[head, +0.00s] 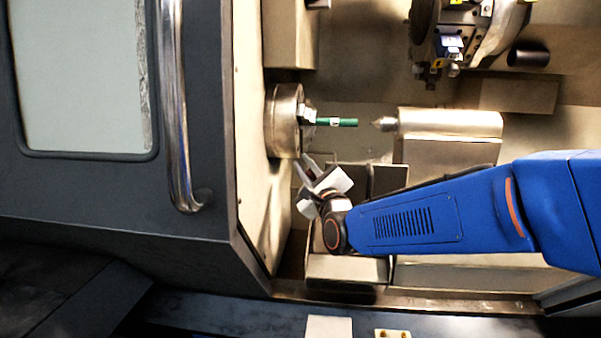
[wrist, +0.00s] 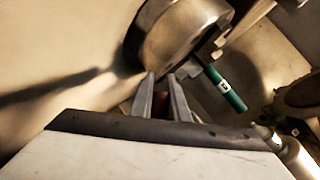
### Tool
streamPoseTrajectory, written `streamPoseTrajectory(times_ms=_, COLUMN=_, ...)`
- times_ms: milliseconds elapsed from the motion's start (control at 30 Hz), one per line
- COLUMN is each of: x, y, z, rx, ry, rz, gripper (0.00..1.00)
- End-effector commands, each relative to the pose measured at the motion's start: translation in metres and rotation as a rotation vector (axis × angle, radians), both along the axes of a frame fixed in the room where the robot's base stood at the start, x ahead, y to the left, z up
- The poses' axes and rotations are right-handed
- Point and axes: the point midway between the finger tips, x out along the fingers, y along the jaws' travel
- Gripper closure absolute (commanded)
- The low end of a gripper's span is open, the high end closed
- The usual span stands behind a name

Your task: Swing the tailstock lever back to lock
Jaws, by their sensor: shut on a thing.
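My gripper (head: 309,166) is inside the machine, just below the chuck. In the wrist view its two fingers (wrist: 163,82) are shut on a small dark red piece (wrist: 160,99). That piece is mostly hidden, and I cannot tell for sure whether it is the lever's grip. No other lever shows clearly. The tailstock (head: 450,123) lies at the right with its pointed tip towards the chuck. The tip is apart from the end of the green bar (head: 338,122).
The steel chuck (head: 284,121) holds the green bar, close above my fingers. The tool turret (head: 470,30) is at the upper right. The dark door with its upright handle (head: 180,110) stands at the left. Open space lies between the bar and the turret.

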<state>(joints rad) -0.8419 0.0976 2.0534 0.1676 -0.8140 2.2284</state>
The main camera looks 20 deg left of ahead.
Motion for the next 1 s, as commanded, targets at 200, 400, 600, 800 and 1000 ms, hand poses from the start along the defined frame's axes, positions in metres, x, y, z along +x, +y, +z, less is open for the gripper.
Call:
streamPoseTrajectory(times_ms=200, x=0.0014, y=-0.0058, z=0.0046, rx=0.068, ry=0.018, rz=-0.001, gripper=1.0)
streamPoseTrajectory(times_ms=400, x=0.0017, y=-0.0074, z=0.006, rx=0.088, ry=0.024, rz=0.0, gripper=1.0)
streamPoseTrajectory(times_ms=600, x=0.0017, y=-0.0074, z=0.0058, rx=0.088, ry=0.024, rz=0.0, gripper=1.0)
streamPoseTrajectory(times_ms=800, x=0.0017, y=-0.0074, z=0.0058, rx=0.088, ry=0.024, rz=0.0, gripper=0.67)
streamPoseTrajectory(times_ms=1000, x=0.002, y=-0.0076, z=0.0069, rx=0.09, ry=0.022, rz=-0.001, gripper=0.67)
